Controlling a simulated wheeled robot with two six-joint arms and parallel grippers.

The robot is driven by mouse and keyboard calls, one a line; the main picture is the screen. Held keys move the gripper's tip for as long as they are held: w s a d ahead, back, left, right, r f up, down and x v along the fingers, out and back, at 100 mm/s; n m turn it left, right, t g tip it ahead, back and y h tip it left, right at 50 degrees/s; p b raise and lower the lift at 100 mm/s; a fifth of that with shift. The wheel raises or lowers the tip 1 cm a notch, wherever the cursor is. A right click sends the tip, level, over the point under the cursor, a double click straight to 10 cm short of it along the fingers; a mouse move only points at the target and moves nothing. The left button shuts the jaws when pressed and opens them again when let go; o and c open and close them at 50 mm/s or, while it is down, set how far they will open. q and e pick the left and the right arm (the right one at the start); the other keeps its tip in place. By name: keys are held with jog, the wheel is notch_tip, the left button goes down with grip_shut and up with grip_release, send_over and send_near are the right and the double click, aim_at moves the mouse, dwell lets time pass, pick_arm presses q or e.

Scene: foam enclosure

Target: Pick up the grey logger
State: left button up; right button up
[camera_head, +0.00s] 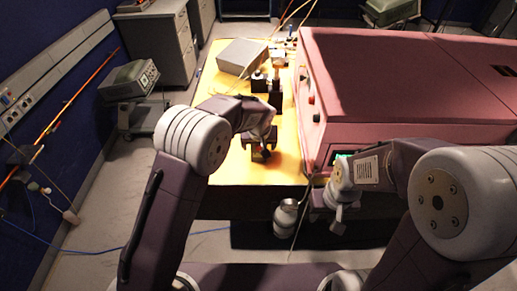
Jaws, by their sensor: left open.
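A grey box (242,56) with a flat top lies at the back left of the yellow tabletop (225,172). It is the only clearly grey box on the table, but I cannot tell for sure that it is the logger. My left gripper (261,150) is over the front part of the tabletop, pointing down, open, well in front of the box and apart from it. I see nothing held in it. My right gripper (325,217) is low in front of the pink machine, beyond the table's front edge; its fingers are too dark to tell their state.
A large pink machine (400,75) fills the table's right side. Small black mounts (275,85) stand between it and the grey box. A metal bottle (287,218) stands below the front edge. An instrument on a cart (130,79) and a cabinet (155,45) are at left.

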pick_arm(q)
jog(key=p+x, duration=0.1)
jog(key=x, duration=0.4)
jog(key=shift+s, duration=0.2)
jog(key=shift+c, duration=0.4)
jog(key=c, duration=1.5)
jog(key=shift+o, duration=0.2)
jog(key=shift+r, duration=0.1)
jog(key=r, duration=0.3)
jog(key=r+b, duration=0.1)
jog(key=shift+s+d+r, duration=0.1)
jog(key=shift+d+r, duration=0.05)
jog(key=shift+d, duration=0.15)
jog(key=s+d+r+b, duration=0.1)
jog(key=s+d+r, duration=0.4)
jog(key=d, duration=0.4)
jog(key=shift+v, duration=0.95)
jog(key=shift+d+f, duration=0.1)
jog(key=shift+d, duration=0.05)
